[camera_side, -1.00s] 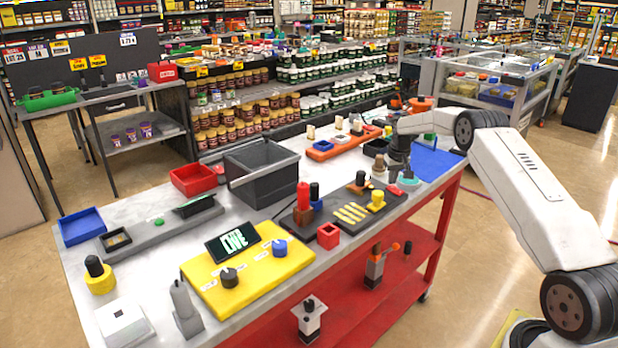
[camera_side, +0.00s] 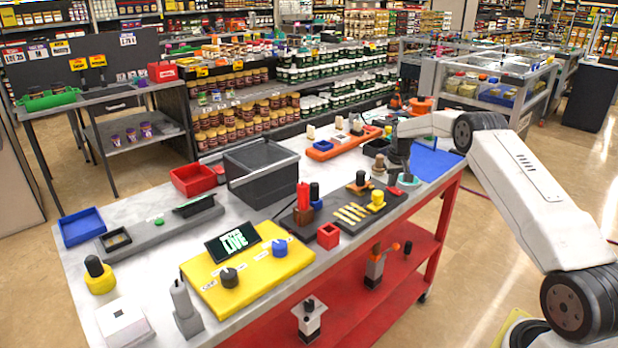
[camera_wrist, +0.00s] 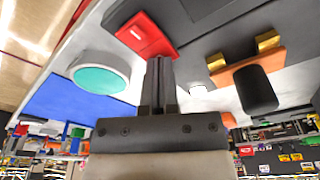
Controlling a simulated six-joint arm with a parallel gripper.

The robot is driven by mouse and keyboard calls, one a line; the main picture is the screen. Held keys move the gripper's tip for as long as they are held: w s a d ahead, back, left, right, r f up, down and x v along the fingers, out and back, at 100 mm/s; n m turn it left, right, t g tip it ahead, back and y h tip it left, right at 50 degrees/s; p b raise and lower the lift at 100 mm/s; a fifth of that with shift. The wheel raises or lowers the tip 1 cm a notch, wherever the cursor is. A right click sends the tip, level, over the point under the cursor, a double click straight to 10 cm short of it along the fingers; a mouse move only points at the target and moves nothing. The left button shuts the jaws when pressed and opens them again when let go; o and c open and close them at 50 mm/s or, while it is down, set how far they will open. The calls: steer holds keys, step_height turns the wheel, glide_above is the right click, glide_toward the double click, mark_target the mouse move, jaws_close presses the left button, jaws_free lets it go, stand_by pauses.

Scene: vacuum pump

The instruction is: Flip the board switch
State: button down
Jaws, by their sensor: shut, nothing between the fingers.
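In the wrist view, my gripper (camera_wrist: 160,65) is shut and empty. Its fingertips are at the near edge of a red switch-like block (camera_wrist: 147,35); I cannot tell whether they touch it. To the right, an orange base (camera_wrist: 238,72) carries brass clips and a black handle (camera_wrist: 257,90), also switch-like. Which one is the board switch is not clear. In the side view, my gripper (camera_side: 400,174) is low over the right part of the table. The dark board (camera_side: 330,217) lies left of it, with a black-handled piece (camera_side: 360,180) on its far side.
A teal-topped round button (camera_wrist: 100,78) and a blue mat (camera_wrist: 70,105) lie left of my fingers in the wrist view. In the side view, a yellow panel (camera_side: 215,290) with knobs and a screen (camera_side: 232,241), a grey bin (camera_side: 262,180) and a red tray (camera_side: 194,179) stand farther left.

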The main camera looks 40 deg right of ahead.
steer(key=shift+f, duration=0.2)
steer(key=shift+r, duration=3.55)
steer(key=shift+w+a+r, duration=0.1)
steer(key=shift+a+r, duration=0.05)
steer(key=shift+a, duration=0.4)
steer(key=s+a+r+n, duration=0.1)
steer(key=s+a+n, duration=0.15)
steer(key=a, duration=0.85)
steer(key=s+a+r+n, duration=0.1)
steer(key=s+a+r, duration=0.15)
steer(key=a, duration=0.75)
steer(key=s+a+f+n, duration=0.1)
steer(key=s+a, duration=0.6)
steer(key=s, duration=0.3)
steer(key=s+a+f+n+t, duration=0.1)
steer(key=s+a+f, duration=0.1)
steer(key=s+a, duration=0.6)
steer(key=shift+s+a+y, duration=0.15)
steer(key=shift+s+y, duration=0.25)
steer(key=shift+s, duration=0.75)
